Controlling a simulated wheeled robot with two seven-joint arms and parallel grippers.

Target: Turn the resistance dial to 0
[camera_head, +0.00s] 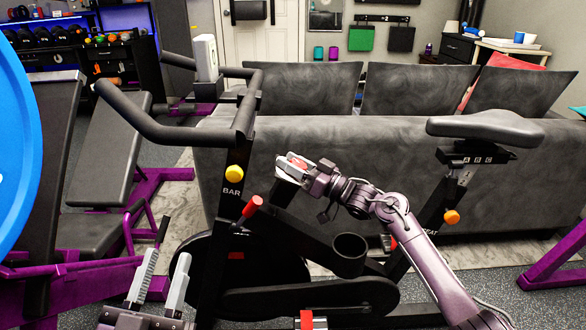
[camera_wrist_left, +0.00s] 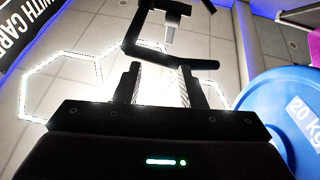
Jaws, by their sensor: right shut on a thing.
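The exercise bike stands in the middle of the head view, with its black frame (camera_head: 300,225) running back to the seat post. My right gripper (camera_head: 292,170) is at the upper end of this frame, behind the handlebar post. It is shut on a small part there, apparently the resistance dial; the fingers mostly cover it, and I cannot read its setting. A red lever (camera_head: 253,205) sits just left of and below that gripper. My left gripper (camera_head: 161,277) is open and empty at the lower left, its fingers pointing up; they also show in the left wrist view (camera_wrist_left: 160,85).
The handlebar (camera_head: 180,132) and its post with a yellow knob (camera_head: 235,172) stand between my grippers. The saddle (camera_head: 488,128) is at the right. A blue weight plate (camera_head: 15,150) is at the left edge, near a bench (camera_head: 108,140). A grey sofa (camera_head: 340,170) stands behind.

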